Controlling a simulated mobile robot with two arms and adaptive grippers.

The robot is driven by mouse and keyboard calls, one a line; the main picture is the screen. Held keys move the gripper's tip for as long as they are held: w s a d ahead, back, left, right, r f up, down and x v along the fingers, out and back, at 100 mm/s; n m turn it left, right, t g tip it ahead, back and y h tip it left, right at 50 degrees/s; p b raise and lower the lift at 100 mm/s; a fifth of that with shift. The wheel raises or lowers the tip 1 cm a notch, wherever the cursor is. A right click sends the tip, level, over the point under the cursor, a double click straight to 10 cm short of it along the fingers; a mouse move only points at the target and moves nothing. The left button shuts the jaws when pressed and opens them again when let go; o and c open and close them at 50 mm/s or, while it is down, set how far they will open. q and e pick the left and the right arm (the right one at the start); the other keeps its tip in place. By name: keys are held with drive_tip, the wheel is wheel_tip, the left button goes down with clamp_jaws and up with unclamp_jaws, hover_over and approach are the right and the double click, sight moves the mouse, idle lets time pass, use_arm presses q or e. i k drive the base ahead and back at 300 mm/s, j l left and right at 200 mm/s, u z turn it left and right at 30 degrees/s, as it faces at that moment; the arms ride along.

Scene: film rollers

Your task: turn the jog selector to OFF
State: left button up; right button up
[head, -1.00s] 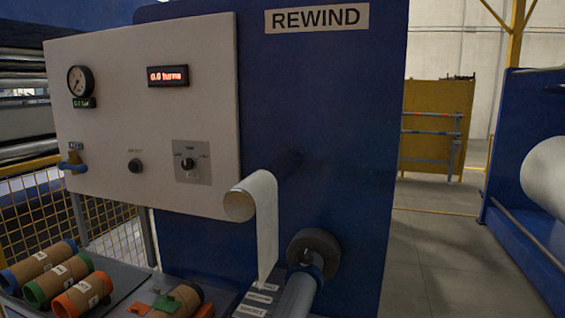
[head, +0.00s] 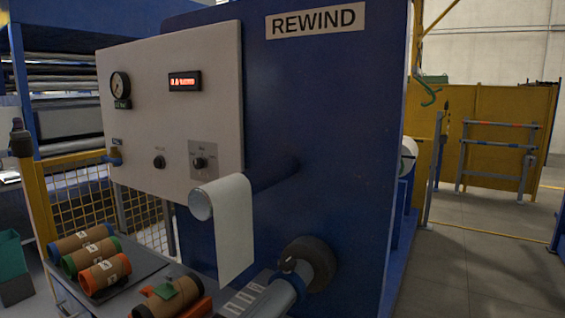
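The jog selector appears to be the dark knob (head: 199,162) on a small grey plate on the right part of the light control panel (head: 140,75). Its lettering and pointer direction are too small to read. A second dark knob (head: 159,162) sits to its left under a small unreadable label. Neither of my grippers is in view, and nothing touches the knobs.
A web-draped roll (head: 232,225) juts out below the selector. A grey roller (head: 268,298) with a dark disc (head: 312,262) is lower right. Brown cores (head: 82,240) lie on the bench at lower left. The floor (head: 480,260) at right is clear.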

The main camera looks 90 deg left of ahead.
sight(199, 164)
drive_tip(key=i+u, duration=0.15)
drive_tip(key=u, duration=0.3)
drive_tip(key=i+u, duration=0.15)
drive_tip(key=u, duration=0.3)
drive_tip(key=i+u, duration=0.15)
drive_tip(key=u, duration=0.35)
drive_tip(key=i+l+u, duration=0.1)
drive_tip(key=u, duration=0.35)
drive_tip(key=i+u, duration=0.2)
drive_tip(key=u, duration=0.2)
drive_tip(key=i+l+u, duration=0.1)
drive_tip(key=u, duration=0.3)
drive_tip(key=i+l+u, duration=0.15)
drive_tip(key=u, duration=0.3)
drive_tip(key=i+l+u, duration=0.2)
drive_tip(key=u, duration=0.2)
drive_tip(key=i+l+u, duration=0.1)
drive_tip(key=u, duration=0.3)
drive_tip(key=i+l+u, duration=0.2)
drive_tip(key=l+u, duration=0.25)
drive_tip(key=l, duration=0.15)
drive_tip(key=z, duration=0.3)
